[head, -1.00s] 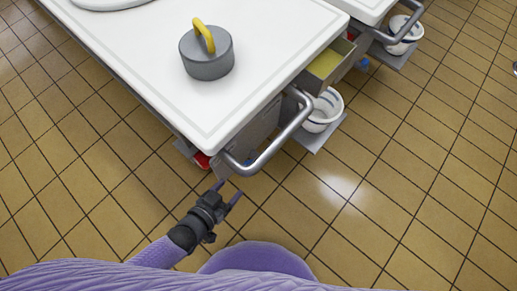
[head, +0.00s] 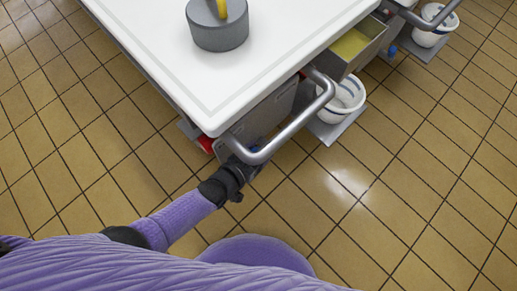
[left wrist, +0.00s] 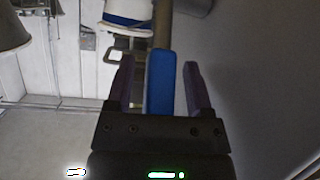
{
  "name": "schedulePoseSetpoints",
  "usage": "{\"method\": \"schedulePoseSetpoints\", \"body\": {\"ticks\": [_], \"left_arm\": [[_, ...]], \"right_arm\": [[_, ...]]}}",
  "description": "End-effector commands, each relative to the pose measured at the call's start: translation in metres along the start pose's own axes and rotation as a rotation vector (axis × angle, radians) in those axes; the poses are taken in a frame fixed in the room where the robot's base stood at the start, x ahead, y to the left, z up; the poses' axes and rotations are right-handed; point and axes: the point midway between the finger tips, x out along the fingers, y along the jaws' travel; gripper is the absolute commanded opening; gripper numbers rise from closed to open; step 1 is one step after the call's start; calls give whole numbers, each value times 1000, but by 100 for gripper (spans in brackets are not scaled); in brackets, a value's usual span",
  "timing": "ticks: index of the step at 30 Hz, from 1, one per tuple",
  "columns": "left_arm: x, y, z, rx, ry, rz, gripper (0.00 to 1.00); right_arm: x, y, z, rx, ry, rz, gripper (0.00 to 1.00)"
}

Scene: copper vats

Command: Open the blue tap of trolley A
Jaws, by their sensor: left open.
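The blue tap lever (left wrist: 160,82) shows in the left wrist view as an upright blue bar on a brownish pipe. My left gripper (left wrist: 158,85) is open, its two purple fingers on either side of the lever, with a gap visible on both sides. In the head view my left gripper (head: 250,166) is at the near corner of the white-topped trolley (head: 210,110), partly hidden under its push handle (head: 290,130). A small bit of blue shows beside it there. I see no letter on the trolley. My right gripper is not in view.
A red part (head: 206,144) shows at the trolley's near corner. A grey weight (head: 218,30) stands on top. An open drawer (head: 352,48) and a white bucket (head: 340,98) are at the right side. A second trolley stands behind.

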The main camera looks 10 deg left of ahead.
Motion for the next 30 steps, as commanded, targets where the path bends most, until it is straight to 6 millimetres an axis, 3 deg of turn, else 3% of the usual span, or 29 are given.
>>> {"method": "schedulePoseSetpoints", "body": {"ticks": [8, 17, 30], "left_arm": [[1, 0, 0, 1, 0, 0, 65], [1, 0, 0, 0, 0, 0, 1], [0, 0, 0, 1, -1, 0, 0]], "right_arm": [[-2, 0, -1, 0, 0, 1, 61], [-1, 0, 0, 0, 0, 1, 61], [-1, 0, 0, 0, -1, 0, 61]]}}
